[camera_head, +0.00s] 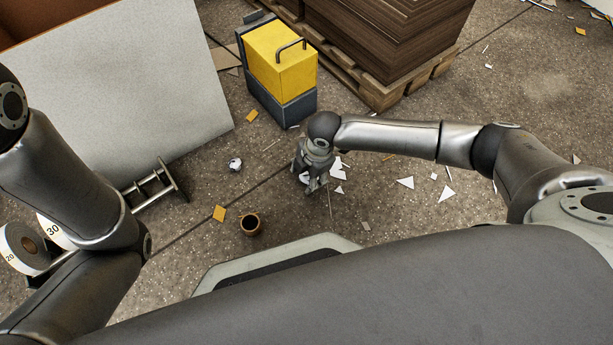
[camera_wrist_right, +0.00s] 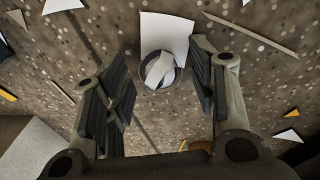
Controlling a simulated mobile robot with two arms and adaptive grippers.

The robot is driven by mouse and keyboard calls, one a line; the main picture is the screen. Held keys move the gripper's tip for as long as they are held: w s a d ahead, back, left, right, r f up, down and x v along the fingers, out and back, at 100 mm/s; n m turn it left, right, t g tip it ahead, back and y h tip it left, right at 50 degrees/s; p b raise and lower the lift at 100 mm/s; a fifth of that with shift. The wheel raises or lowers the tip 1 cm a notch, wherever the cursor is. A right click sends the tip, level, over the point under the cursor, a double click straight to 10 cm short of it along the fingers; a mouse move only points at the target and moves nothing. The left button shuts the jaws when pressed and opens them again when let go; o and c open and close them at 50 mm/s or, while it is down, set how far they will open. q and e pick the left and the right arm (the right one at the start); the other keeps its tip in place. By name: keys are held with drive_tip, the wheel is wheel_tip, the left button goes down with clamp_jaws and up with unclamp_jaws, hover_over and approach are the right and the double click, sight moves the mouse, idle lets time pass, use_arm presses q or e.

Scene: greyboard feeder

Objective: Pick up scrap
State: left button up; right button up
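Paper and board scraps lie on the speckled floor. My right gripper (camera_head: 316,187) points down among white scraps (camera_head: 338,173) near the middle of the head view. In the right wrist view, my right gripper (camera_wrist_right: 160,88) is open, its two fingers wide apart. A round grey-white crumpled scrap (camera_wrist_right: 158,70) shows between the fingertips, overlapping a flat white sheet (camera_wrist_right: 168,33); I see no finger touching it. A crumpled white ball (camera_head: 235,164) and a yellow scrap (camera_head: 219,213) lie to the left. My left arm is at the left edge; its gripper is out of view.
A yellow and dark-grey bin (camera_head: 282,62) with a handle stands behind my right gripper. A brown board stack (camera_head: 395,40) rests on a wooden pallet (camera_head: 385,92). A brown cup-like ring (camera_head: 251,224) stands near my base. A large grey board (camera_head: 130,80) stands left. White triangular scraps (camera_head: 405,183) lie right.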

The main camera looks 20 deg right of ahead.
drive_tip(key=c, duration=0.4)
drive_tip(key=shift+c, duration=0.2)
drive_tip(key=shift+r, duration=0.1)
